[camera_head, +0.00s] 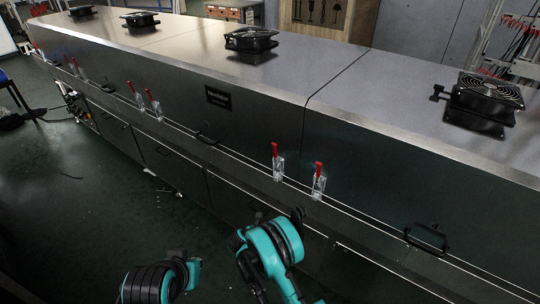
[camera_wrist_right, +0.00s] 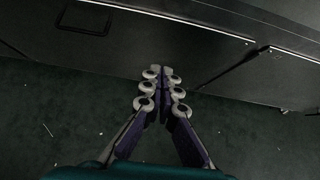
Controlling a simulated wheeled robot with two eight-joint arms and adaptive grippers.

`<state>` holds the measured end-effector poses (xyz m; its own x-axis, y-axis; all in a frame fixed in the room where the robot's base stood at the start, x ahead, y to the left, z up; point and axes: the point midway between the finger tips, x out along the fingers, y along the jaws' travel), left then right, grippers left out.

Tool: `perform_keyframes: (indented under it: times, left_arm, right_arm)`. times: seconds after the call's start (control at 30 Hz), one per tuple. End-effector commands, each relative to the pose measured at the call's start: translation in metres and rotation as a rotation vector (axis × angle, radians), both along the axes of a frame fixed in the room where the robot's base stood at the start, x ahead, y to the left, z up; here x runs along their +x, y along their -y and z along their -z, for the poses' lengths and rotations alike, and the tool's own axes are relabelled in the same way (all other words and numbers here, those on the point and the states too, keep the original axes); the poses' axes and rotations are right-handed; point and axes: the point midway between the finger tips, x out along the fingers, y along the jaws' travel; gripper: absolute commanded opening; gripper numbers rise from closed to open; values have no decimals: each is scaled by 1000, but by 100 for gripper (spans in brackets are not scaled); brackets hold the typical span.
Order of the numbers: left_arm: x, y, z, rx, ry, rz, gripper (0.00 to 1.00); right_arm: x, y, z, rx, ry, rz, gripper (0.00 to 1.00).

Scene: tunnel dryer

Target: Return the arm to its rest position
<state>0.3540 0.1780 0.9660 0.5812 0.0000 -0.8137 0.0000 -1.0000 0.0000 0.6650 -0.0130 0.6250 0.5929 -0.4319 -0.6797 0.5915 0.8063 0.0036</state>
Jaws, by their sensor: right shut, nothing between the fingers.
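My right gripper (camera_wrist_right: 160,74) shows in the wrist view with its fingertips together and nothing between them. It points toward the dark lower panels of the tunnel dryer, over the green floor, and I see no contact. In the head view, teal and black links of my two arms show at the bottom centre, in front of the dryer (camera_head: 265,115). The right gripper's fingers cannot be made out there. My left gripper is not in view; only part of its arm shows.
Red-handled clamps (camera_head: 318,181) and black handles (camera_head: 426,239) line the dryer's front. Black fans (camera_head: 484,101) stand on its top. A black handle (camera_wrist_right: 86,17) shows on a panel in the wrist view. The green floor (camera_head: 85,190) at left is mostly clear.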

Motion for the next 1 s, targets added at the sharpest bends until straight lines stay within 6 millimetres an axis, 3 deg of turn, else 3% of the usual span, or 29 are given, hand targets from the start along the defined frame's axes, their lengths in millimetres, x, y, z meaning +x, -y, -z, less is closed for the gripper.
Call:
perform_keyframes:
  times: [0.13, 0.23, 0.37, 0.53, 0.77, 1.0]
  left_arm:
    - [0, 0, 0, 0, 0, 0, 0]
    - [0, 0, 0, 0, 0, 0, 0]
    - [0, 0, 0, 0, 0, 0, 0]
    - [0, 0, 0, 0, 0, 0, 0]
    - [0, 0, 0, 0, 0, 0, 0]
    - [0, 0, 0, 0, 0, 0, 0]
  right_arm:
    - [1, 1, -5, 12, 4, 10, 0]
    - [4, 7, -27, 67, 23, 58, 0]
    - [7, 22, -80, 209, 69, 184, 0]
    - [-6, 49, -157, 438, 145, 400, 0]
    - [-50, 90, -246, 740, 246, 710, 0]
    - [-122, 128, -312, 1044, 347, 1055, 0]
